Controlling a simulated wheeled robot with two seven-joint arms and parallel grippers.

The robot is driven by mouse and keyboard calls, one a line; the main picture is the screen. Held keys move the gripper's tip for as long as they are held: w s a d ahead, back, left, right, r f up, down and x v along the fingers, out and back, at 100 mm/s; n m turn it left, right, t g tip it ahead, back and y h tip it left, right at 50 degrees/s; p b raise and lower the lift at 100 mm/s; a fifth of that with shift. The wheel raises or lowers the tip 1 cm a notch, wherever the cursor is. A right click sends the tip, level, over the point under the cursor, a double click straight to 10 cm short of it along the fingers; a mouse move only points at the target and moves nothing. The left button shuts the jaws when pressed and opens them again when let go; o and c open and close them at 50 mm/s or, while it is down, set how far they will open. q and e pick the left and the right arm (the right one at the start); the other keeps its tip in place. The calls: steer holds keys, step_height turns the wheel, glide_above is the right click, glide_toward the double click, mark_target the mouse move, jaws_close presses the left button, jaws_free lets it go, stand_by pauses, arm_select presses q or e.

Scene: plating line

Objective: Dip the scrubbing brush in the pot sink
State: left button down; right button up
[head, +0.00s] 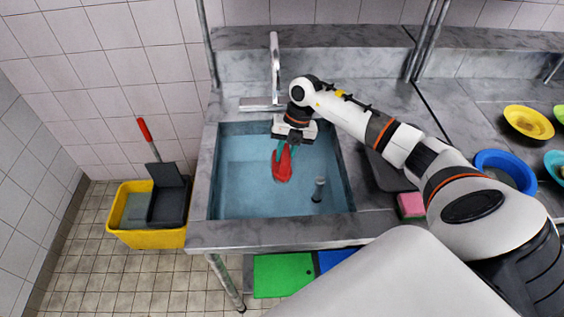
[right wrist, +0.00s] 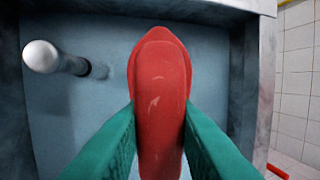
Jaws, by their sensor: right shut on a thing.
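The red scrubbing brush (head: 282,168) is inside the outline of the pot sink (head: 240,213) in the head view. My right gripper (head: 287,147) is shut on it, and its teal fingers clasp both sides of the brush in the right wrist view (right wrist: 160,95). The brush hangs below the gripper. The sink has a pale blue interior that looks like water. I cannot tell whether the brush touches the water surface. My left gripper is not in view.
A grey upright pipe (head: 318,190) stands in the sink, right of the brush. A tap (head: 274,60) rises behind. A pink sponge (head: 411,205) and a blue bowl (head: 505,164) are on the right counter. A yellow bucket (head: 150,238) stands on the floor at left.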

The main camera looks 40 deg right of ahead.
steer(key=shift+r+p, duration=1.55)
steer(key=shift+r, duration=0.85)
